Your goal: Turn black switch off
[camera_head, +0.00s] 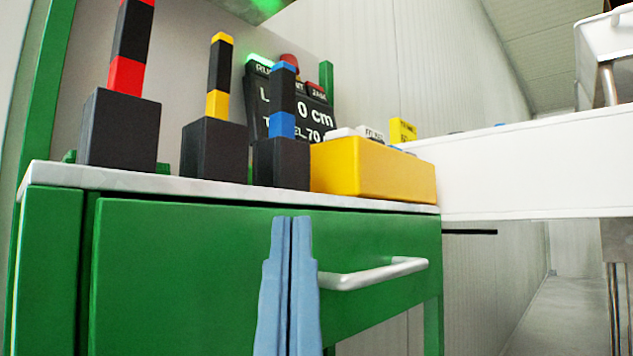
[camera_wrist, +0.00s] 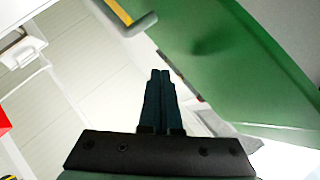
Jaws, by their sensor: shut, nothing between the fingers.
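Three dark box-shaped bases with upright levers stand on the ledge of a green cabinet in the head view. The left lever (camera_head: 130,45) is black and red, the middle lever (camera_head: 219,75) black and yellow, the right lever (camera_head: 283,103) black and blue. I cannot tell which of these, if any, is the black switch; no plainly black one shows. My gripper (camera_head: 292,220) is shut and empty, pointing up in front of the cabinet's drawer front, below the right lever. It also shows in the wrist view (camera_wrist: 161,74), with the fingers together.
A yellow box (camera_head: 372,170) with small buttons sits right of the levers. A dark display panel (camera_head: 300,112) stands behind. The green drawer front (camera_head: 190,265) has a silver handle (camera_head: 375,273) just right of my gripper. A white beam-like surface (camera_head: 540,165) extends right.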

